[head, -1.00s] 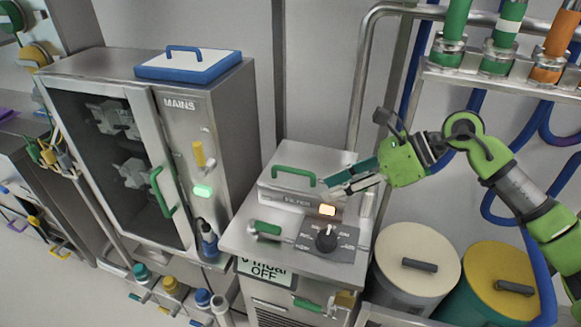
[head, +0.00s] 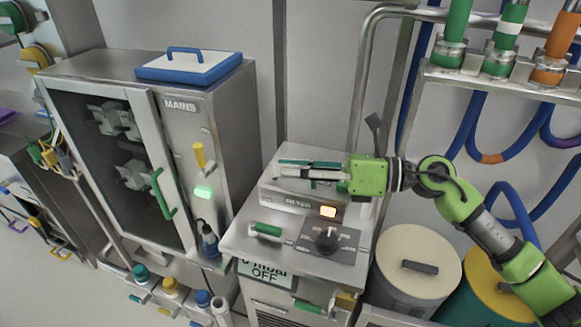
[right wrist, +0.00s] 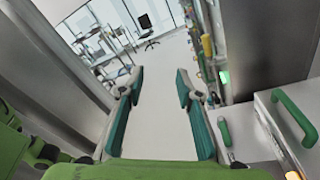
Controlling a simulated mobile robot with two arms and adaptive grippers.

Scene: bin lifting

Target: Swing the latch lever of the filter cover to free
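The filter cover (head: 290,197) is a metal box lid with a raised green handle (right wrist: 297,117), on the machine beside the MAINS cabinet. A small pale upright piece (head: 366,208) stands at the box's right end; I cannot tell whether it is the latch lever. My right gripper (head: 281,168) is over the cover, fingers pointing left, hiding most of the handle in the head view. In the right wrist view my right gripper (right wrist: 160,84) is open and empty, its fingers wide apart. My left gripper is not in view.
A lit orange button (head: 328,211), a black knob (head: 326,240) and a green-handled lever (head: 265,230) sit in front of the cover. The MAINS cabinet (head: 215,140) stands left. A cream-lidded bin (head: 420,262) and a yellow-lidded one (head: 480,290) stand right, below pipes.

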